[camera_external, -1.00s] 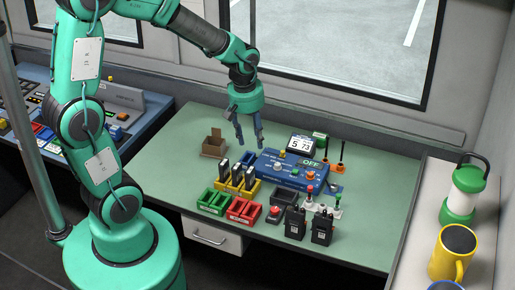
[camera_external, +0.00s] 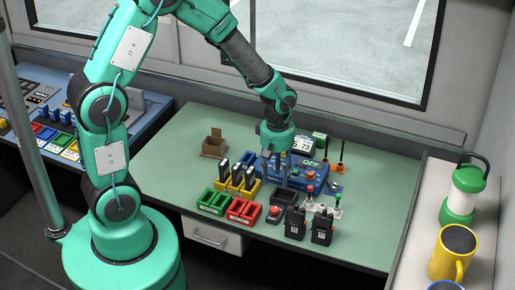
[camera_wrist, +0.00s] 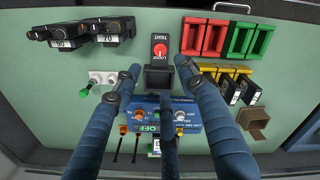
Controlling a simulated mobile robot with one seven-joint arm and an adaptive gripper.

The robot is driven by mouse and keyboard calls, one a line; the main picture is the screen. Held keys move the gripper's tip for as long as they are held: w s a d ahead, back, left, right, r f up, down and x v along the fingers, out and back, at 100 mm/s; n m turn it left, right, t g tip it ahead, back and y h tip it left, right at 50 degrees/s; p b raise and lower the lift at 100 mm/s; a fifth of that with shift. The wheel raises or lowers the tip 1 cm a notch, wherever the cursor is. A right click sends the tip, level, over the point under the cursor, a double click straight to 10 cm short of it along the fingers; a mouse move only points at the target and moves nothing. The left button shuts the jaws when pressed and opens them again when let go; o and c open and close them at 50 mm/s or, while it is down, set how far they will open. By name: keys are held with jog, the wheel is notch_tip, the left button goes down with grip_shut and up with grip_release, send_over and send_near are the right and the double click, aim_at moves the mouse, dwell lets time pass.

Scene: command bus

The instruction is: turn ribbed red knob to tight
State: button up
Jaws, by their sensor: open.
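The red knob (camera_wrist: 160,48) sits on a small black base (camera_wrist: 159,38) near the top middle of the wrist view. TIGHT is printed at the base's top end and LOOSE beside the knob. In the outside view the red knob (camera_external: 275,210) is at the front of the table, between the red bins and the radios. My gripper (camera_external: 281,180) is above the blue control box, behind the knob. In the wrist view my gripper (camera_wrist: 158,78) has its blue fingers spread, with nothing held. The knob shows beyond the fingertips, apart from them.
A black bin (camera_wrist: 158,77) lies between the knob and the blue box (camera_wrist: 178,105). Red bins (camera_external: 243,210) stand left of the knob, and black radios (camera_external: 295,222) stand right of it. The table's left part is clear.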

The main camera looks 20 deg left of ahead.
aim_at(275, 209)
jog(key=shift+f, duration=0.1)
notch_tip(275, 209, down, 14)
jog(key=shift+r+b, duration=0.2)
jog(key=shift+b, duration=1.05)
grip_shut()
